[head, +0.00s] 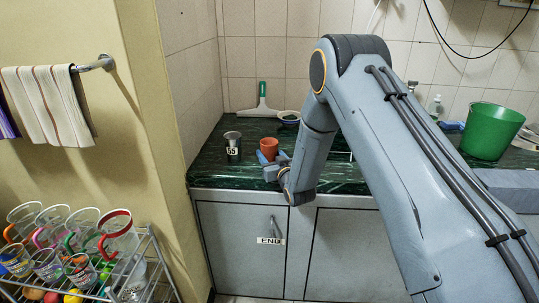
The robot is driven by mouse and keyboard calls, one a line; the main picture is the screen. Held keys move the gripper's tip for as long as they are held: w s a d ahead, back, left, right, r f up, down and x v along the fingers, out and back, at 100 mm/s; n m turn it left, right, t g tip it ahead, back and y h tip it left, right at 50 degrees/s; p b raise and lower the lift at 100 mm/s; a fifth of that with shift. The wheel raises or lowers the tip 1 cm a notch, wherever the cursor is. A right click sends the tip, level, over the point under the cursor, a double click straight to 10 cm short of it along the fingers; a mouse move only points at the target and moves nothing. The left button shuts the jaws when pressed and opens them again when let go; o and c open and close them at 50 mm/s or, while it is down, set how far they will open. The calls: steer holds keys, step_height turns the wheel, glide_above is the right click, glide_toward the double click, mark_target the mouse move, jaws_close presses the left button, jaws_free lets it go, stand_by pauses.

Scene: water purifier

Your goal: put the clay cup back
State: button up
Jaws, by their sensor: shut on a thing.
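The clay cup (269,146) is small, orange-brown and upright, over the dark green counter top (215,172) near its left end. My gripper (270,158) reaches in from the right at the cup's lower part and is shut on it. The blue-grey fingers hide the cup's base, so I cannot tell whether it touches the counter. A metal tumbler (232,143) with a white tag stands close to the left of the cup.
A squeegee (262,106) and a small dark bowl (289,118) are at the back. A green bucket (490,131) stands at the right. A rack (150,265) with several mugs is at lower left. The counter left of the tumbler is clear.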

steer(key=o, duration=1.2)
steer(key=shift+r, duration=0.15)
steer(key=s+d+r+m+g+h+b, duration=0.1)
steer(key=s+d+m+g+h, duration=0.4)
steer(key=s+d, duration=1.5)
steer(key=s+d+r+g, duration=0.1)
steer(key=s+g, duration=0.2)
steer(key=s, duration=0.5)
steer(key=s+d+r+g+h, duration=0.1)
steer(key=s+g, duration=0.3)
steer(key=s, duration=0.5)
steer(key=s+d+r+g, duration=0.1)
steer(key=s+g, duration=0.2)
steer(key=s, duration=0.5)
steer(key=shift+s+d+r+g+h, duration=0.25)
steer(key=shift+r+g+h, duration=0.05)
steer(key=shift+g+h, duration=0.1)
